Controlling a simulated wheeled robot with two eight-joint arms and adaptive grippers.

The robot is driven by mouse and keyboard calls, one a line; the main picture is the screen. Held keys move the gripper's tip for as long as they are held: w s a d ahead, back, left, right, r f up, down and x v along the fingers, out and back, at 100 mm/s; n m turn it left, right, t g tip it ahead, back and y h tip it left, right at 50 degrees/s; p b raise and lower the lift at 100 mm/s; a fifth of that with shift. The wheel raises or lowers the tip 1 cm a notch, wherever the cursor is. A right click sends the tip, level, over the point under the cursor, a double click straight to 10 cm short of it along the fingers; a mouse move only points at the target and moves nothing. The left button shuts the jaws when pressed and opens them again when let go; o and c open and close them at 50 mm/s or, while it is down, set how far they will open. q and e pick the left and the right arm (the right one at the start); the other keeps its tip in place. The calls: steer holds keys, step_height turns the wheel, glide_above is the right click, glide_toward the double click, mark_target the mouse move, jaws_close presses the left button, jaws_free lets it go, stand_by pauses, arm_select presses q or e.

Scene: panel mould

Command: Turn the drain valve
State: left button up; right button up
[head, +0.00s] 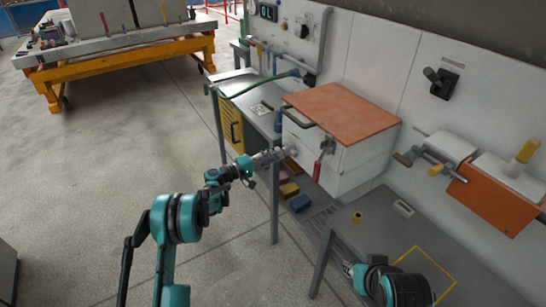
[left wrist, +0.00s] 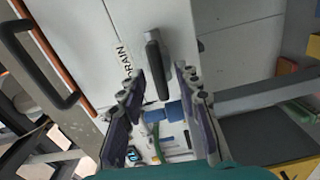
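The drain valve shows in the left wrist view as a dark lever handle (left wrist: 153,68) on a pale cabinet face, beside a white label (left wrist: 123,54) reading DRAIN. My left gripper (left wrist: 161,76) is open, its two dark fingers on either side of the lever's line; I cannot tell whether they touch it.
A dark bar handle (head: 298,116) and a red-handled part (head: 318,168) stick out from the cabinet front. A grey bench (head: 352,238) stands to the right, and an orange box (head: 490,200) is on the wall. Small blocks (head: 299,203) lie below.

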arm_select(q)
steer(key=v, duration=1.2)
steer(key=s+d+r+m+g+y, duration=0.1)
steer(key=s+d+r+g+y, duration=0.15)
steer(key=s+r, duration=0.35)
steer(key=s+d+r+m+g+y, duration=0.1)
steer(key=s+d+r+y, duration=0.25)
steer(key=s, duration=0.45)
steer(key=s+a+f+m+y, duration=0.1)
steer(key=s+a+y, duration=0.1)
steer(key=s, duration=0.6)
steer(key=s+a+f+m+y, duration=0.1)
steer(key=s+a+m+y, duration=0.1)
steer(key=s, duration=0.7)
steer(key=s+a+f+m+y, duration=0.1)
steer(key=s+a+y, duration=0.2)
steer(key=s, duration=0.6)
steer(key=shift+s+a+y, duration=0.2)
steer(key=shift+a+y, duration=0.15)
steer(key=shift+y, duration=0.45)
